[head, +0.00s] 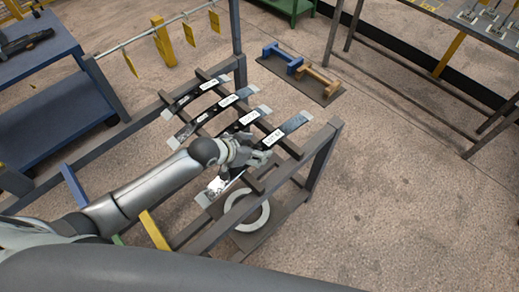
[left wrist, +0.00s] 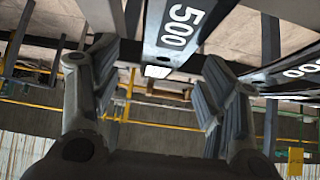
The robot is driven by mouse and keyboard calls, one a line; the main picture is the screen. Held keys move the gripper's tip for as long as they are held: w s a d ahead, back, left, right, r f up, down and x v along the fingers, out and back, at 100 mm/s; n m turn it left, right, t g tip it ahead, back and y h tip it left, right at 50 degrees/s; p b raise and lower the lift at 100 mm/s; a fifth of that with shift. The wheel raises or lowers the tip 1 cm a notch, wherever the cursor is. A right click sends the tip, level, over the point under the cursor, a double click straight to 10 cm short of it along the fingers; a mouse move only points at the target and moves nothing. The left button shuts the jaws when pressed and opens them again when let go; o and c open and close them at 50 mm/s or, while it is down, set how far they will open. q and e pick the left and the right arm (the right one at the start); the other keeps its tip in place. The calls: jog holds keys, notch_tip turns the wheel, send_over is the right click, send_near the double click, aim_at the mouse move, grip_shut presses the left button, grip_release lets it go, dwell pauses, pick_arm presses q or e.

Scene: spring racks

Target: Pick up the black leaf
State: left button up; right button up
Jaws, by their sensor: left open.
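Several black leaves with white labels lie side by side across a dark rack. The nearest black leaf (head: 275,136) has pale metal ends and is partly hidden behind my left gripper (head: 256,158). In the left wrist view, a black leaf (left wrist: 200,28) marked 500 lies beyond the open fingers of my left gripper (left wrist: 158,70), and the space between the fingers looks empty. Another labelled leaf (left wrist: 285,76) shows at the right. I cannot tell whether a fingertip touches a leaf. My right gripper is not in view.
The rack's grey frame (head: 322,155) stands around the leaves. A white ring (head: 247,224) lies on its lower shelf. A blue cart (head: 60,110) stands at the left. Blue and tan stands (head: 300,70) sit on a floor mat behind.

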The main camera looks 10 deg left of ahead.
aim_at(260, 147)
pick_arm(q)
jog(key=shift+a+x, duration=0.1)
jog(key=shift+x, duration=1.05)
jog(key=shift+a+x, duration=0.15)
jog(key=shift+x, duration=0.95)
jog(key=shift+f, duration=0.15)
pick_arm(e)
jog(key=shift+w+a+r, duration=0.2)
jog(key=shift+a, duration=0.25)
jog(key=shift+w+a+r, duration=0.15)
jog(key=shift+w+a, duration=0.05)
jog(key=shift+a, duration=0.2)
pick_arm(q)
jog(key=c, duration=0.6)
grip_shut()
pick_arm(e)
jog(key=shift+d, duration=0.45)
pick_arm(q)
jog(key=shift+w+r, duration=0.15)
jog(key=shift+r, duration=0.05)
